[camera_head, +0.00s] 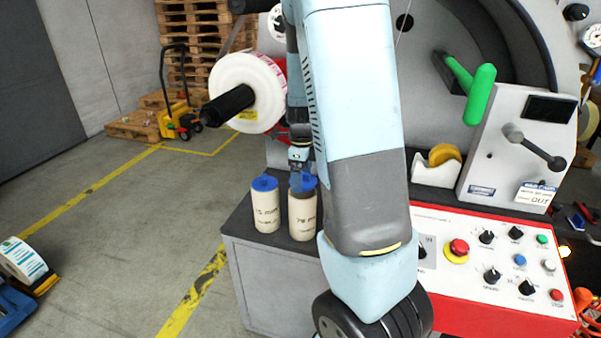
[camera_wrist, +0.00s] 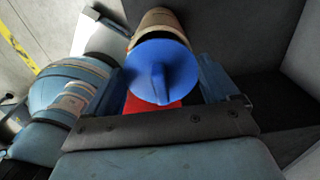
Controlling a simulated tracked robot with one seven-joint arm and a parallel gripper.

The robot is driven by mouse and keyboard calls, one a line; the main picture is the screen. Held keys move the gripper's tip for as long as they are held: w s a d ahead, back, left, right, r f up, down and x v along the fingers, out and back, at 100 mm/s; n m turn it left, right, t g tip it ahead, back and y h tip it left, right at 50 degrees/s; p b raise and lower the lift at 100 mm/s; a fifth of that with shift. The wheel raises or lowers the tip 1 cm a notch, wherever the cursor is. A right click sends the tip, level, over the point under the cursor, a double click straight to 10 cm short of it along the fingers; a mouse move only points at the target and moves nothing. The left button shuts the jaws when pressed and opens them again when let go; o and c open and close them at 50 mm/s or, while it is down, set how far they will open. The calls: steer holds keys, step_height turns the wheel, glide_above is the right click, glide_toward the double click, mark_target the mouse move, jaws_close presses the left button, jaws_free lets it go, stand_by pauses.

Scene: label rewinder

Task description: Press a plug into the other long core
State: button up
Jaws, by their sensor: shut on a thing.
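Two long beige cores stand upright side by side on a grey bench in the head view. The left core (camera_head: 266,212) has a blue plug (camera_head: 265,183) in its top. My gripper (camera_head: 301,168) is over the right core (camera_head: 303,217), shut on a second blue plug (camera_head: 306,183) at that core's top. In the wrist view this plug (camera_wrist: 162,72) is a round blue disc with a raised fin, between my two fingers. A brown core (camera_wrist: 157,18) shows behind it.
My arm crosses the middle of the head view. A red-edged control panel (camera_head: 480,285) and a green-handled lever (camera_head: 480,95) are at right. A white label roll (camera_head: 262,78) on a black spindle is above the cores. The floor at left is mostly free.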

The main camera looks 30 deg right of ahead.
steer(key=shift+f, duration=1.4)
steer(key=shift+s+f, duration=0.1)
steer(key=shift+f, duration=0.1)
steer(key=shift+s+f, duration=0.25)
stand_by(0.3)
steer(key=o, duration=0.8)
steer(key=r, duration=1.4)
steer(key=shift+w+r, duration=0.15)
steer(key=shift+w, duration=0.1)
steer(key=shift+r, duration=0.15)
